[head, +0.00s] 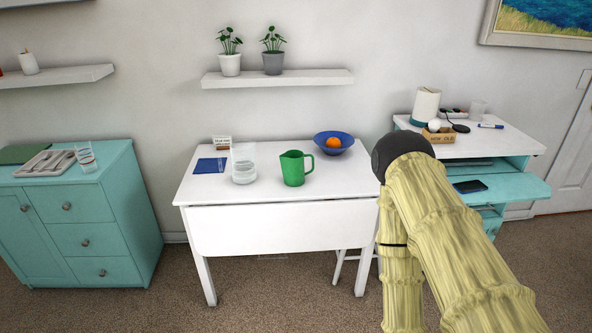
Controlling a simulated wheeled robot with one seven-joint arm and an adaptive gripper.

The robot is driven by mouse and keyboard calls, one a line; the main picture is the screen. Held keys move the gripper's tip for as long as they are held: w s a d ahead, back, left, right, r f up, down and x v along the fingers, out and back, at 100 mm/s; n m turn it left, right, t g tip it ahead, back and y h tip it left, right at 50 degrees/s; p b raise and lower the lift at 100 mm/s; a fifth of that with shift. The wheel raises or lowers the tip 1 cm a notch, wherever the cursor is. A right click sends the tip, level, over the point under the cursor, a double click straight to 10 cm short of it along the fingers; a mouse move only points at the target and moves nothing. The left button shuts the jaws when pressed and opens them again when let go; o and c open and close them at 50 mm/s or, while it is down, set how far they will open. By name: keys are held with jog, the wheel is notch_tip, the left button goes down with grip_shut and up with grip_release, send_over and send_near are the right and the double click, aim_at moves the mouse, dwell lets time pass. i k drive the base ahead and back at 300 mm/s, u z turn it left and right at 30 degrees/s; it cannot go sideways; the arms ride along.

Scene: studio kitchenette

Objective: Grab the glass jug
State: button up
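A clear glass jug (244,168) stands upright on the white drop-leaf table (230,195), left of the middle of its top. A handle cannot be made out on it at this size. A green jug (292,169) with a handle on its right stands beside it to the right, a small gap apart. My yellow arm with its dark joint rises at the right of the head view, in front of the table's right end. My gripper is out of view.
A blue bowl (345,143) with an orange, a blue napkin (209,165) and a small sign (222,142) share the table. A teal cabinet (95,215) stands left, a teal desk (525,183) right. A shelf with two plants (277,78) hangs above. The table's front strip is clear.

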aim_at(242, 153)
jog(key=z, duration=1.6)
jog(key=i, duration=0.7)
jog(key=u, duration=2.2)
